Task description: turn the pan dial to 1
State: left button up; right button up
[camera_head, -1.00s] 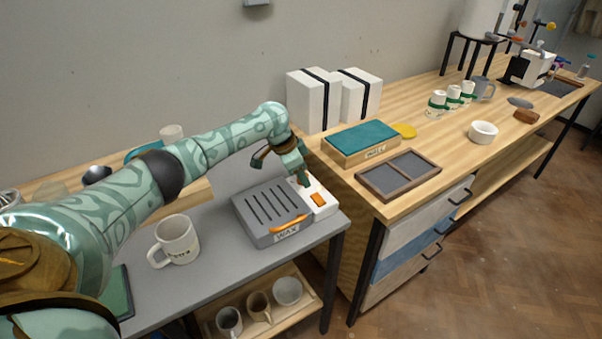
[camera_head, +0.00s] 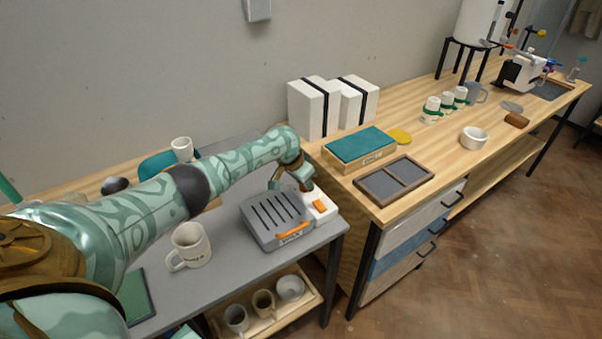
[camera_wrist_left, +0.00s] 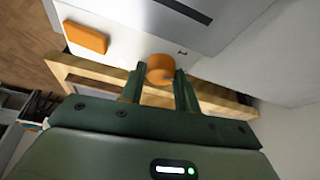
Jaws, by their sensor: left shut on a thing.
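The wax pan (camera_head: 262,226) is a grey slotted box with an orange front handle (camera_head: 292,230), standing on the grey table. Its white side panel (camera_head: 328,213) carries an orange rectangular button (camera_head: 320,206), also in the left wrist view (camera_wrist_left: 86,37). The round orange dial (camera_wrist_left: 160,68) shows in the left wrist view between my left fingertips. My left gripper (camera_wrist_left: 159,86) is shut on the dial; in the head view the gripper (camera_head: 303,185) is over the panel's far end and hides the dial. The dial's number marks cannot be read. My right gripper is not in view.
A cream mug (camera_head: 194,247) stands left of the pan. A wooden bench to the right holds a divided tray (camera_head: 393,182), a teal-topped box (camera_head: 358,148) and white boxes (camera_head: 313,108). Several mugs sit on the shelf below (camera_head: 268,319).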

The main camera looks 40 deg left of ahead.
pick_arm(q)
jog(key=n+p, duration=0.1)
jog(key=n, duration=0.1)
jog(key=n+y+p, duration=0.1)
jog(key=p, duration=0.1)
jog(key=shift+d+r+n, duration=0.2)
jog(key=shift+n, duration=0.2)
jog(key=shift+f+n+y+p, duration=0.2)
jog(key=shift+n+y+p, duration=0.5)
jog(key=shift+n, duration=1)
jog(key=o, duration=1)
jog(key=shift+c, duration=0.2)
